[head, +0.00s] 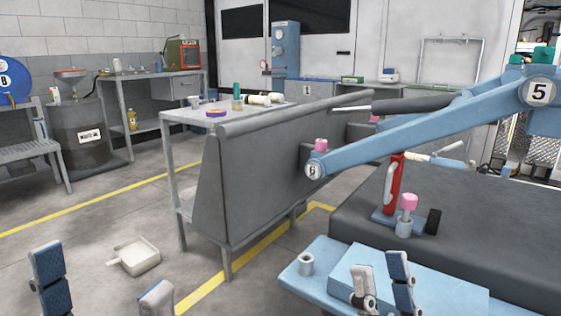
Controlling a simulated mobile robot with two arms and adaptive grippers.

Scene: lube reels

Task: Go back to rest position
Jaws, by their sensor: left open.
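My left gripper (102,275) shows at the bottom left, with its two dark-padded fingers wide apart and nothing between them. It is over the floor, near a shallow cream pan (134,255). My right gripper (381,275) shows at the bottom right in front of a light blue box-like surface (440,292). Its two fingers stand close together, and I cannot tell whether they are open or shut. I see no object between them. Both wrists are cut off by the lower edge of the picture.
A light blue lift arm (425,135) crosses the right side above a dark grey platform (480,215). A red jack (391,190) stands on it. A grey metal bench (255,185) holds a purple tape roll (216,113) and bottles. Floor is clear at left, before a dark drum (80,125).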

